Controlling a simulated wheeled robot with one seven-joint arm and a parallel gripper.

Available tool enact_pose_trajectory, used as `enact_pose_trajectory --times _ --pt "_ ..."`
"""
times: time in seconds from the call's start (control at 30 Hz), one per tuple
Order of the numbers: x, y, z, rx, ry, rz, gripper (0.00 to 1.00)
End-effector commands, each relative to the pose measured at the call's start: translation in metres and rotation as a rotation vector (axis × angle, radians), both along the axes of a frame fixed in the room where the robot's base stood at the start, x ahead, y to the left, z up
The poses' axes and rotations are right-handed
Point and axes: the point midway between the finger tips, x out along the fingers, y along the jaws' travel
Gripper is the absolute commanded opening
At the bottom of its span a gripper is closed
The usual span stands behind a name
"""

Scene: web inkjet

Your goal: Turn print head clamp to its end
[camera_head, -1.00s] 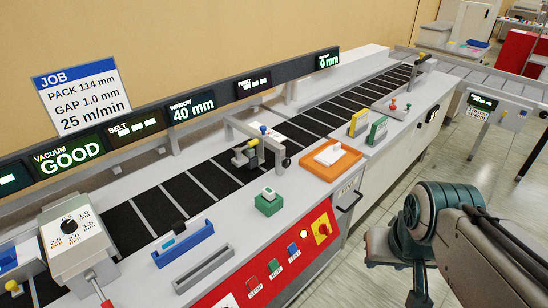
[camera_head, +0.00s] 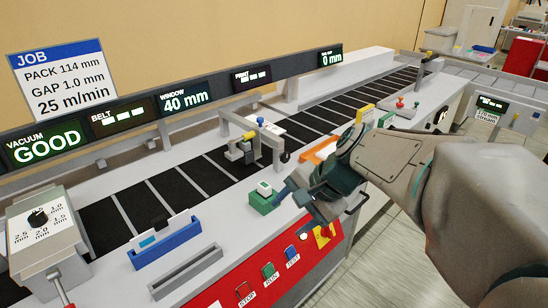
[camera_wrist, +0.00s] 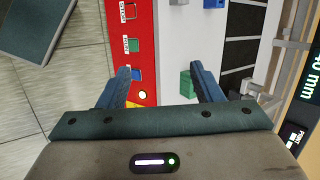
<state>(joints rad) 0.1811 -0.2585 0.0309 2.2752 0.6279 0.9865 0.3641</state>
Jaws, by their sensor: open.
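The print head (camera_head: 240,151) hangs under a grey bracket over the dark belt, with a yellow part (camera_head: 250,136) on top. A dark round knob (camera_head: 284,157) sits at the bracket's near post. I cannot tell for certain which of these is the clamp. My gripper (camera_head: 300,205) is open and empty, over the front edge of the machine, nearer than the print head and apart from it. In the wrist view, my gripper (camera_wrist: 160,70) points down with both fingers apart; the print head is not clearly seen there.
A green block (camera_head: 263,200) with a white top stands close to my fingers; it also shows in the wrist view (camera_wrist: 187,84). The red button panel (camera_head: 270,270) lies below. An orange tray (camera_head: 318,152) is partly behind my arm. A blue holder (camera_head: 165,243) stands at left.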

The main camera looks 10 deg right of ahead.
Motion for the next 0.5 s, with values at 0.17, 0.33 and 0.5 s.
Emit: enact_pose_trajectory --times 0.17,0.33,0.5 --pt "0.065 0.002 -0.051 0.338 0.114 -0.312 0.59" --pt "0.130 -0.014 -0.079 0.677 0.220 -0.581 0.59" --pt "0.194 -0.053 -0.107 1.032 0.321 -0.816 0.59"
